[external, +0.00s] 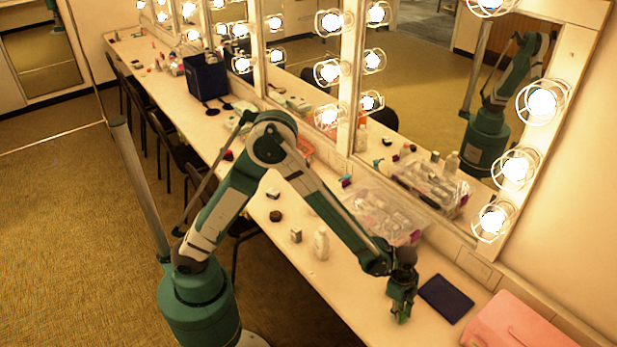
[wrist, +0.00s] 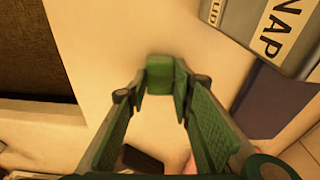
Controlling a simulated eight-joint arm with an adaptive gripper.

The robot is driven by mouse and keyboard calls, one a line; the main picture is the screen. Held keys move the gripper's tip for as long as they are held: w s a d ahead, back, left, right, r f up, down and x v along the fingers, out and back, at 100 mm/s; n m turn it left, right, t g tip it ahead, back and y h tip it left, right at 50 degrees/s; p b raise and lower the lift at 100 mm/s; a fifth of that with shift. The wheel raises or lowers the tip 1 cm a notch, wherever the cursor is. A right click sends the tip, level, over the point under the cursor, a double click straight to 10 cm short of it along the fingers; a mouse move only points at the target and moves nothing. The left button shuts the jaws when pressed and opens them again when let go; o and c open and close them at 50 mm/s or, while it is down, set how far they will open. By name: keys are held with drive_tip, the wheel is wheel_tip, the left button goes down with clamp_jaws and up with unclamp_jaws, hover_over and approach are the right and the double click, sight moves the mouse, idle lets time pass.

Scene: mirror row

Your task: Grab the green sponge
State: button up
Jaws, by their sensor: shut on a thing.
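The green sponge (wrist: 160,74) shows as a small green block between my fingertips in the wrist view. My gripper (wrist: 162,92) is shut on it, with one finger on each side. Pale counter surface shows around it; I cannot tell whether the sponge touches the counter. In the external view my gripper (external: 401,312) points down over the near end of the long counter, left of a dark blue flat item. There the green sponge is hard to tell apart from my green fingers.
The dark blue flat item (external: 447,298) lies close to my gripper, with a pink box (external: 512,322) at the right. A clear plastic case (external: 380,215) stands against the lit mirrors. A white bottle (external: 321,243) stands to the left. The counter's front edge is near.

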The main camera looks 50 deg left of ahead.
drive_tip(key=shift+r, duration=0.15)
wheel_tip(320, 180, up, 10)
drive_tip(key=p, duration=0.1)
idle(0.7)
